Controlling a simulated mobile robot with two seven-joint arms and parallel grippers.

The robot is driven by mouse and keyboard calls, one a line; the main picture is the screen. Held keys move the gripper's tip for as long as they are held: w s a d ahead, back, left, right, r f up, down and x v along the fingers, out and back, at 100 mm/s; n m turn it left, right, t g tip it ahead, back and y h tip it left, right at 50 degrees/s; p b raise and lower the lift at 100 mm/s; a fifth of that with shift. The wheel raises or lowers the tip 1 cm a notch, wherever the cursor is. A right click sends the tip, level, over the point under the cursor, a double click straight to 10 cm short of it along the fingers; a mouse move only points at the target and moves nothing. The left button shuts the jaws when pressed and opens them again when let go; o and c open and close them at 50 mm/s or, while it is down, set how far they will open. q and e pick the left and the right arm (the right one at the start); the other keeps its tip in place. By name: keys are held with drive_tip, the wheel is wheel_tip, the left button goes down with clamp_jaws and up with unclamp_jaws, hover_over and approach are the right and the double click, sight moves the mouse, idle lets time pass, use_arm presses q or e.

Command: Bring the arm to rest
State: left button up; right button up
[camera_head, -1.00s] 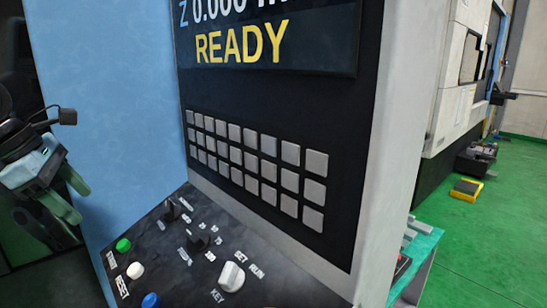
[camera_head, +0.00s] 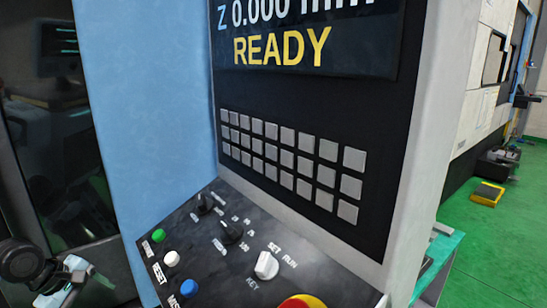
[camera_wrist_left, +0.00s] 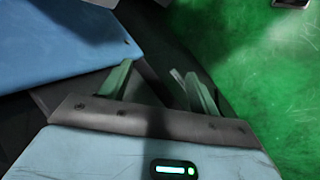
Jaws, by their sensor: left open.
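My left arm's wrist shows at the lower left edge of the head view, beside the control panel and clear of its knobs; its fingers cannot be made out there. In the left wrist view my left gripper (camera_wrist_left: 158,70) is open, its two pale green fingers apart with nothing between them. My right gripper is not in view.
The control panel (camera_head: 250,240) carries green (camera_head: 158,236), white (camera_head: 171,258) and blue (camera_head: 189,287) buttons, a white key knob (camera_head: 266,265) and a red-and-yellow button (camera_head: 300,301). Above are grey keys and a READY screen (camera_head: 300,45). Green floor (camera_head: 500,240) lies at right.

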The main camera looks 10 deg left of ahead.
use_arm(q)
drive_tip(key=s+d+f+m, duration=0.3)
drive_tip(key=s+f, duration=0.1)
drive_tip(key=f, duration=0.3)
drive_tip(key=s+d+f+m+t, duration=0.1)
drive_tip(key=s+d+f+m, duration=0.2)
drive_tip(key=s+f, duration=0.35)
drive_tip(key=s+d+f+m, duration=0.2)
drive_tip(key=d+f+m, duration=0.15)
drive_tip(key=f, duration=0.55)
drive_tip(key=s+d+f+m+t, duration=0.1)
drive_tip(key=s+d+m, duration=0.3)
drive_tip(key=d, duration=0.6)
drive_tip(key=s+d+f+m+t, duration=0.1)
drive_tip(key=s+d+m, duration=0.4)
drive_tip(key=d, duration=0.5)
drive_tip(key=shift+s+d+f+t+y+p, duration=0.3)
drive_tip(key=shift+s+f+t+p, duration=0.1)
drive_tip(key=shift+s+f, duration=0.6)
drive_tip(key=shift+a+r, duration=0.1)
drive_tip(key=shift+c, duration=0.3)
